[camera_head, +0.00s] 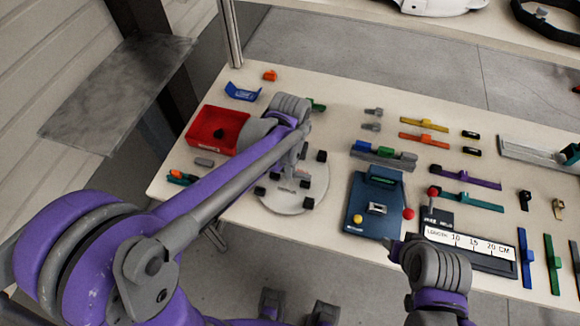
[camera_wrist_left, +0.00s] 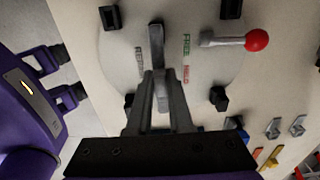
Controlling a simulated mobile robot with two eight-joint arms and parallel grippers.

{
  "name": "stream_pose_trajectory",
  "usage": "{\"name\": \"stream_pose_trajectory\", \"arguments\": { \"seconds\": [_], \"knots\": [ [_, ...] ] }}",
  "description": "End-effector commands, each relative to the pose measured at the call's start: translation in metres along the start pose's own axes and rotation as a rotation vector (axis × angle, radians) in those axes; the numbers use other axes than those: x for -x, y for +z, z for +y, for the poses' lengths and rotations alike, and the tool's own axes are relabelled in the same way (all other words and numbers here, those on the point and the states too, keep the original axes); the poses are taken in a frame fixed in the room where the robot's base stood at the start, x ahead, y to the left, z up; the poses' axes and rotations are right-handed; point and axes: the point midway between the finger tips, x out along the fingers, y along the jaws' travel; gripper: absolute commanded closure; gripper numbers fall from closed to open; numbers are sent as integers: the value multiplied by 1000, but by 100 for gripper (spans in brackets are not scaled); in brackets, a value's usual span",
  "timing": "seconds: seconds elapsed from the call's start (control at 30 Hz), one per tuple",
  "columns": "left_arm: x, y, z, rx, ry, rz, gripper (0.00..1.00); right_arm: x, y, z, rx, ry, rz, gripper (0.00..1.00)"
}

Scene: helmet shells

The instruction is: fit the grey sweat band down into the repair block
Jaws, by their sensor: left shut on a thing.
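A round pale plate (camera_head: 312,197) with several black blocks around its rim lies on the table under my left arm. My left gripper (camera_head: 298,172) is over it, partly covered by the arm. In the left wrist view the fingers (camera_wrist_left: 160,85) are shut on a narrow grey piece (camera_wrist_left: 156,42), which looks like the grey sweat band, above the plate (camera_wrist_left: 122,62). I cannot make out the repair block's slot or whether the piece touches it. A red-knobbed lever (camera_wrist_left: 250,40) stands beside the words FREE and HELD. My right gripper (camera_head: 395,248) is near the table's front edge, its jaws unclear.
A red bin (camera_head: 205,130) stands left of the plate, with a blue holder (camera_head: 242,92) behind it. A blue fixture (camera_head: 360,190) stands to the right, beside a length gauge (camera_head: 465,245). Several coloured bars lie farther right.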

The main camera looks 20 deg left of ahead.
Motion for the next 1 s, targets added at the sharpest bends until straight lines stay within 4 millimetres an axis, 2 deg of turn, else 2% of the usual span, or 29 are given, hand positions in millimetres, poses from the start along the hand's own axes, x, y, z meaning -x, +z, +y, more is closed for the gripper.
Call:
{"name": "stream_pose_trajectory", "arguments": {
  "seconds": [0.93,0.97,1.0],
  "knots": [
    [-24,0,0,0,0,0,100,-15,13,0,0,0,-9,50],
    [-24,0,0,0,0,0,78,-15,13,0,0,0,-9,50],
    [-23,0,0,0,0,0,71,-15,12,0,0,0,-9,50]
  ]
}}
